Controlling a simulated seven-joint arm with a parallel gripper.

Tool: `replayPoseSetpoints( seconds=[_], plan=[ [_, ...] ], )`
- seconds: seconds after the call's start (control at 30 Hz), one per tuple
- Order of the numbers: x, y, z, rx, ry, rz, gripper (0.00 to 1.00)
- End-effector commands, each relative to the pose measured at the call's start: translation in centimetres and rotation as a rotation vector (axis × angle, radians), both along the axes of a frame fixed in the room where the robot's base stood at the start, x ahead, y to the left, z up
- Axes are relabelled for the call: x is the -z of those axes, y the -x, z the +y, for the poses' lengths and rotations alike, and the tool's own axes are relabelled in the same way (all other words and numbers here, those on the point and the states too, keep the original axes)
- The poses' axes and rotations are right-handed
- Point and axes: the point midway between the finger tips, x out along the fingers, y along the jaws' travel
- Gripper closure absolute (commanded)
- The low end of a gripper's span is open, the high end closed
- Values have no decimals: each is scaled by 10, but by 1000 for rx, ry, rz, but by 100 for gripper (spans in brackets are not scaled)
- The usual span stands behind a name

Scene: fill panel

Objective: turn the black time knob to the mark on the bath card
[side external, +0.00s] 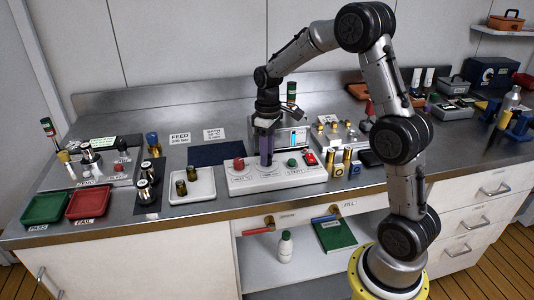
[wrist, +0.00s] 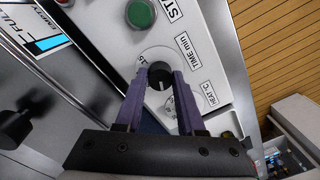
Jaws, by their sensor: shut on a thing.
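The black time knob (wrist: 160,73) is on the white panel (side external: 285,182), beside the "TIME min" label. It has a white pointer line and a dial ring around it, partly covered. My gripper (side external: 266,163) points down over the panel. In the wrist view, its purple fingers (wrist: 161,82) are shut on the knob, one on each side. The knob is hidden by the fingers in the side view. The bath card (side external: 214,135) stands upright behind the panel; its small print is hard to read.
The red heat knob (side external: 239,163) is left of my gripper, and the green start button (side external: 292,162) is to its right. A white tray (side external: 205,194) and a feed card (side external: 180,139) are further left. Brass cylinders (side external: 346,160) stand close on the right.

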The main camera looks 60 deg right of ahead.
Motion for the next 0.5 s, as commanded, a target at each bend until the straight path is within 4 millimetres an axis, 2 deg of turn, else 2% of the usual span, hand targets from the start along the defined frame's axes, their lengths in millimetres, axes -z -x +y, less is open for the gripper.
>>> replayPoseSetpoints(
  seconds=[0.27,0.5],
  plan=[
    [-1,0,0,55,-1,-1,100],
    [-1,0,1,209,-1,0,100]
  ],
)
